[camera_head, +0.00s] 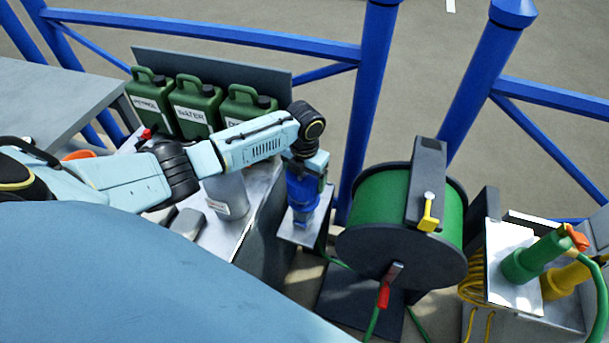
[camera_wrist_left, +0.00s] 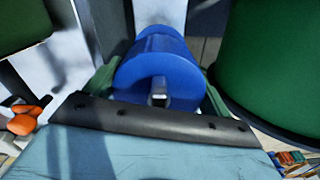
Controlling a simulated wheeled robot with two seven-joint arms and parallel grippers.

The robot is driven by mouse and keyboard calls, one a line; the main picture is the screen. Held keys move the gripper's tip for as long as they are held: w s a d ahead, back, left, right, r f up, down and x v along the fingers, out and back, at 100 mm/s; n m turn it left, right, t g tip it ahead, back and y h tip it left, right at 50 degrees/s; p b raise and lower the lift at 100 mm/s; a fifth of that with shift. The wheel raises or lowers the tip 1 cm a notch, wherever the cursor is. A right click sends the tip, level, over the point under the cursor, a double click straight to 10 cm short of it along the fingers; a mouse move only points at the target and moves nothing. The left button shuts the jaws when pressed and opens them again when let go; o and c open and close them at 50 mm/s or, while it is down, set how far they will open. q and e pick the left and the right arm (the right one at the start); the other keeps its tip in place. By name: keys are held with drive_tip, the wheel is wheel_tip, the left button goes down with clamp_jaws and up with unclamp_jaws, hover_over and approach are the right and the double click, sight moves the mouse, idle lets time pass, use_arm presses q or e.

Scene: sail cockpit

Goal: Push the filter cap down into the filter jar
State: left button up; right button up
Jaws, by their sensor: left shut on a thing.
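The filter cap is a blue round piece (camera_wrist_left: 185,88) in the left wrist view, with a small grey block at the middle of its face. My left gripper (camera_wrist_left: 158,86) is shut on it, with a finger on each side. In the head view the left gripper (camera_head: 307,168) points down over a blue body (camera_head: 303,193) on a small light stand. The filter jar cannot be told apart from the cap there. Whether the cap sits in the jar or above it cannot be seen. My right gripper is in neither view.
A green hose reel (camera_head: 378,202) stands close to the right of the stand. Several green canisters (camera_head: 195,108) and a grey container (camera_head: 228,193) are to the left. Blue railing (camera_head: 365,110) runs behind. A green nozzle (camera_head: 535,257) is at the far right.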

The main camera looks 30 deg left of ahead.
use_arm(q)
drive_tip(key=shift+f+b, duration=1.4)
drive_tip(key=shift+f, duration=0.4)
drive_tip(key=shift+r+p, duration=0.1)
drive_tip(key=shift+p, duration=0.25)
drive_tip(key=shift+f+b, duration=0.45)
drive_tip(key=shift+f, duration=0.15)
drive_tip(key=o, duration=0.8)
wheel_tip(320, 180, up, 11)
drive_tip(key=p, duration=1)
